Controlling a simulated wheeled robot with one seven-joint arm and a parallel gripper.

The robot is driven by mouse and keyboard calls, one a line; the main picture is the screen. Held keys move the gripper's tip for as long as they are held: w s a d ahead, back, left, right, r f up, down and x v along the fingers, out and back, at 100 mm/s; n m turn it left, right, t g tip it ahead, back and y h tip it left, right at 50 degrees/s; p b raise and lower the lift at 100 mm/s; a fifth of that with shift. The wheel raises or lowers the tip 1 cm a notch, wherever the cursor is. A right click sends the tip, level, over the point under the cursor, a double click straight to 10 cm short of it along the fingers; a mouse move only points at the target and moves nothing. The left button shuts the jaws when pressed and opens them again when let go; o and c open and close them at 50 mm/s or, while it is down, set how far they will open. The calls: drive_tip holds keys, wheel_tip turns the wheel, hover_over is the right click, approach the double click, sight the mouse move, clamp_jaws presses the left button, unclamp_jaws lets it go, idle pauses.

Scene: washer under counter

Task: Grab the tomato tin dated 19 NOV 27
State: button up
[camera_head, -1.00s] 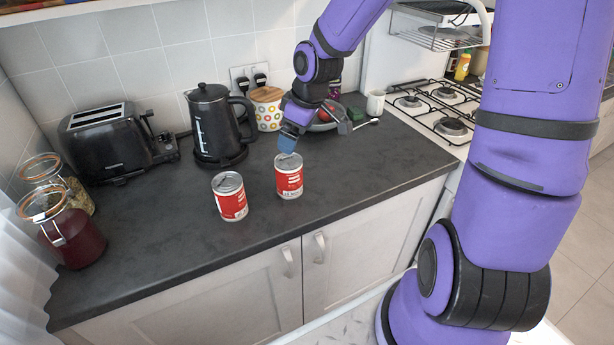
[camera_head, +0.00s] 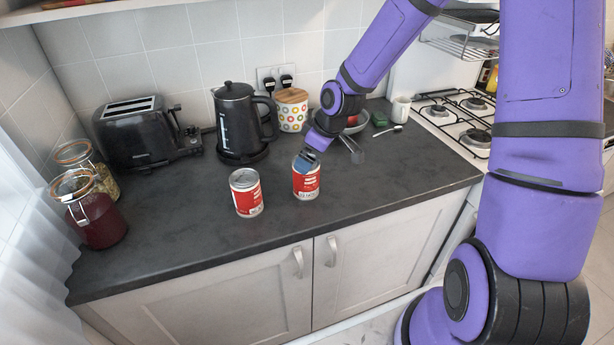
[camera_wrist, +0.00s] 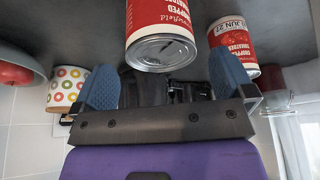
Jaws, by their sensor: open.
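Two red-and-white tomato tins stand upright on the dark counter: a left tin (camera_head: 246,195) and a right tin (camera_head: 307,184). My gripper (camera_head: 329,157) is open and empty at the right tin's top, its near blue finger overlapping the tin in the head view. In the wrist view, which is turned over, the right tin (camera_wrist: 160,22) lies just ahead, between the lines of my open fingers (camera_wrist: 163,82). The left tin (camera_wrist: 232,42) is behind my other finger; its printed date ends in "JUN 27". The right tin's date is not readable in either view.
A black kettle (camera_head: 238,122) and a spotted canister (camera_head: 291,112) stand behind the tins. A toaster (camera_head: 140,135) and glass jars (camera_head: 92,212) are at left. A bowl (camera_head: 357,123) and mug (camera_head: 400,109) are behind my gripper. The counter's front strip is clear.

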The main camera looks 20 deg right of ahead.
drive_tip(key=shift+x, duration=2.7)
drive_tip(key=c, duration=1.1)
